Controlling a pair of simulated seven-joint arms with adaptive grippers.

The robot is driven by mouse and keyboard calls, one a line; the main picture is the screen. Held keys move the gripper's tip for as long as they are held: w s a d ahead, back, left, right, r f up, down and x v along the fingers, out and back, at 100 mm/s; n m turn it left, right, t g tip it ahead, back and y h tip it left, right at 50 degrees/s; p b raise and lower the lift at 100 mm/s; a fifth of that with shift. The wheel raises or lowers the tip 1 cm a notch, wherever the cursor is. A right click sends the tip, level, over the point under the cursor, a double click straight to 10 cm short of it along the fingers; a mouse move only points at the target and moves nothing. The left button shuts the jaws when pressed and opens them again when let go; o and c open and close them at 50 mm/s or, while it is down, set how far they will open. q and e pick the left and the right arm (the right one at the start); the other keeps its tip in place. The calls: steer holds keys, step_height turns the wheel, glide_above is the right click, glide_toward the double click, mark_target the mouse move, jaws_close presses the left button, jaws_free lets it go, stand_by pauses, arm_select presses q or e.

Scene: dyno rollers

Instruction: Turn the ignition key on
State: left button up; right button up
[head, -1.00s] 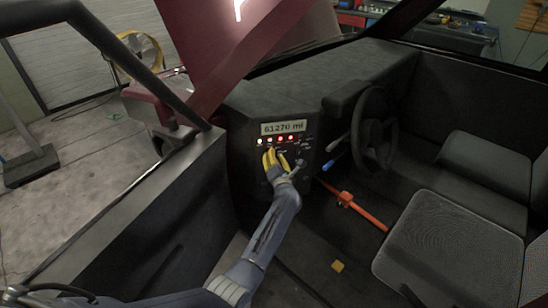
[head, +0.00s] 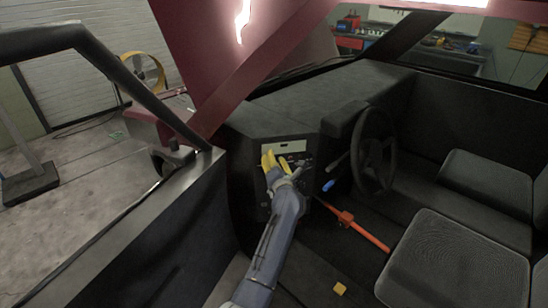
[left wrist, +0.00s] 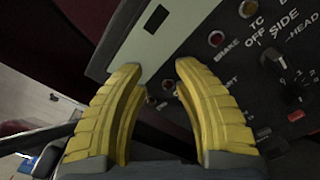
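The dashboard panel (left wrist: 192,20) carries a blank display window (head: 290,146), small lamps such as the red BRAKE lamp (left wrist: 216,38), and dark knobs (left wrist: 290,90). My left gripper (head: 273,158) is at the panel, just below the display. In the left wrist view its two yellow fingers (left wrist: 158,70) stand apart with a gap between their tips, and I see nothing clearly held there. I cannot make out the ignition key; the fingers may hide it. My right gripper is not in view.
The steering wheel (head: 376,150) is right of the panel, with a blue-tipped lever (head: 328,186) and an orange lever (head: 352,220) below. Black seats (head: 458,262) fill the right. The open door (head: 130,225) is at left. A small yellow block (head: 340,289) lies on the floor.

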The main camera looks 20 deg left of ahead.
arm_select(q)
steer(key=shift+r, duration=0.8)
steer(key=s+d+f+n, duration=0.2)
steer(key=s+d+f, duration=0.25)
steer(key=s, duration=0.35)
steer(key=s+d+f+n, duration=0.2)
steer(key=s+d+f, duration=0.1)
steer(key=s+f, duration=0.35)
steer(key=x, duration=1.1)
steer(key=r+x, duration=0.1)
steer(key=x, duration=0.4)
steer(key=shift+a, duration=0.4)
steer(key=shift+c, duration=0.3)
jaws_close()
